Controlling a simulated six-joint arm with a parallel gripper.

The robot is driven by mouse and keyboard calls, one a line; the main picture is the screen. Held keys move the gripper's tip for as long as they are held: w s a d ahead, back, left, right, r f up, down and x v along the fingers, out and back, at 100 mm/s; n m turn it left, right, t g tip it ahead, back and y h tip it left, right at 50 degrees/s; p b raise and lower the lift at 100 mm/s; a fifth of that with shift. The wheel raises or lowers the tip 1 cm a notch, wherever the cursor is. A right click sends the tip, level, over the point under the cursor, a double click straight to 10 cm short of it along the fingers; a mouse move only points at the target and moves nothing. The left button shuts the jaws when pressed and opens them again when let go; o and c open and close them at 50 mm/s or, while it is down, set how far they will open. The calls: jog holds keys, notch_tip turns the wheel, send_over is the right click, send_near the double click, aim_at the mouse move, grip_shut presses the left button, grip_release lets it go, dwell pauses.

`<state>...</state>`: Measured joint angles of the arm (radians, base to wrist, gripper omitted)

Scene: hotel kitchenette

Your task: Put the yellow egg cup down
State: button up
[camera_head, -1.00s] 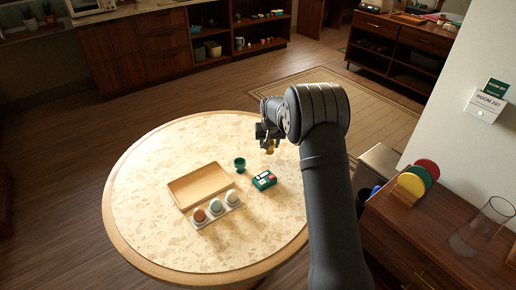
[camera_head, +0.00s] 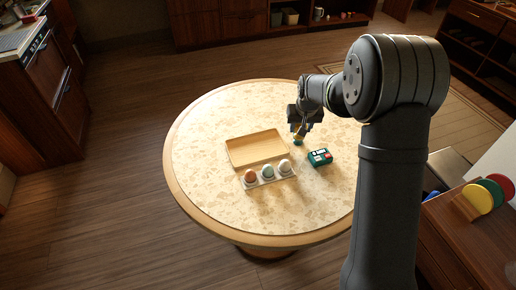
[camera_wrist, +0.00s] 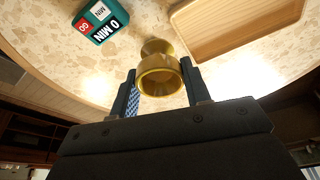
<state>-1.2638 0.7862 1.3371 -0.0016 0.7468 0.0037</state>
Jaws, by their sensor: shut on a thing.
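The yellow egg cup (camera_wrist: 160,82) is between my gripper's two fingers in the wrist view, its open rim facing the camera and its foot pointing away toward the table. My gripper (camera_head: 299,132) is shut on it. In the head view only a small bit of yellow shows under the fingers. The green cup does not show in the wrist view.
A wooden tray (camera_head: 256,148) lies left of my gripper. A white holder with three eggs (camera_head: 267,178) sits in front of it. A green timer (camera_head: 319,157) is close by on the right; it also shows in the wrist view (camera_wrist: 100,22). The table's left side is clear.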

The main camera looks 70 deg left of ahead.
jog(key=s+n, duration=0.1)
jog(key=s, duration=0.7)
send_near(249, 154)
jog(key=shift+w+a+f, duration=0.15)
jog(key=shift+w+a, duration=0.3)
jog(key=shift+a, duration=0.05)
jog(key=shift+s+a+f, duration=0.1)
jog(key=shift+s+f, duration=0.05)
jog(key=shift+f, duration=1.95)
jog(key=shift+f, duration=0.1)
jog(key=o, duration=1)
jog(key=w+v, duration=0.1)
jog(key=v, duration=1.1)
jog(key=shift+s, duration=0.3)
